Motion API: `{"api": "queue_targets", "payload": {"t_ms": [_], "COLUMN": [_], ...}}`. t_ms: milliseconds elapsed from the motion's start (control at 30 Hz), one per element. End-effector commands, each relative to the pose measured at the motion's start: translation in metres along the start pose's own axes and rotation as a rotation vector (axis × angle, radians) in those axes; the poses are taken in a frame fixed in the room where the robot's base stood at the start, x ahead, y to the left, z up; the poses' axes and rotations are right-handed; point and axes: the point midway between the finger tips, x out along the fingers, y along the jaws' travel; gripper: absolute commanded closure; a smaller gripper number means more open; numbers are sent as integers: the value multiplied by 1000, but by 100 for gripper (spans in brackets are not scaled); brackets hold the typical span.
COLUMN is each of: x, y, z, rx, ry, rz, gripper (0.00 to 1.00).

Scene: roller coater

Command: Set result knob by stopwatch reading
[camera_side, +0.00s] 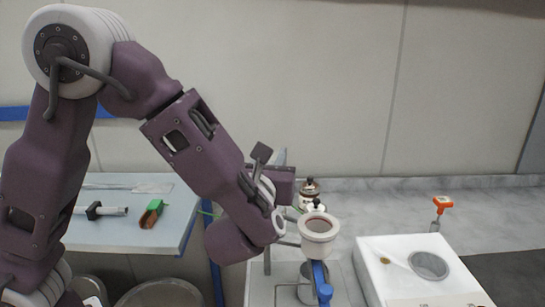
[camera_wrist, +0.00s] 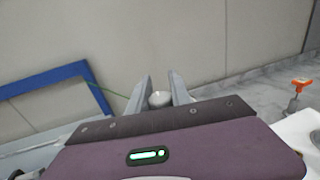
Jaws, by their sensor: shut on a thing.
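My gripper (camera_wrist: 161,94) shows in the wrist view with its two grey fingers closed on a small pale, rounded thing (camera_wrist: 160,99). Only the thing's whitish top shows between the fingers, so I cannot tell what it is. In the side view my wrist is at the centre, and the fingertips are hidden or too small to make out. A white box-like unit (camera_side: 400,290) stands at the lower right with a round grey disc (camera_side: 429,265) on top. I cannot make out a stopwatch reading or a result knob.
A cream ring-shaped part (camera_side: 319,228) with a blue handle (camera_side: 321,283) stands just right of my wrist. A small lidded pot (camera_side: 310,190) is behind it. An orange T-handle (camera_side: 441,203) stands at right. A pale blue table (camera_side: 150,232) holds tools at left.

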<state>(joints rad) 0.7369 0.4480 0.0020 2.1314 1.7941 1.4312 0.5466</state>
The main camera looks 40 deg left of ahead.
Motion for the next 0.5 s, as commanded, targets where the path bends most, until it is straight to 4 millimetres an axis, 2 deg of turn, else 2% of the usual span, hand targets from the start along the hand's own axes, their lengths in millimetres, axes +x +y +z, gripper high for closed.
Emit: {"api": "queue_targets", "payload": {"t_ms": [500], "x": [-3], "y": [11], "z": [0], "rx": [-2], "ry": [-1], "rz": [419], "gripper": [100]}}
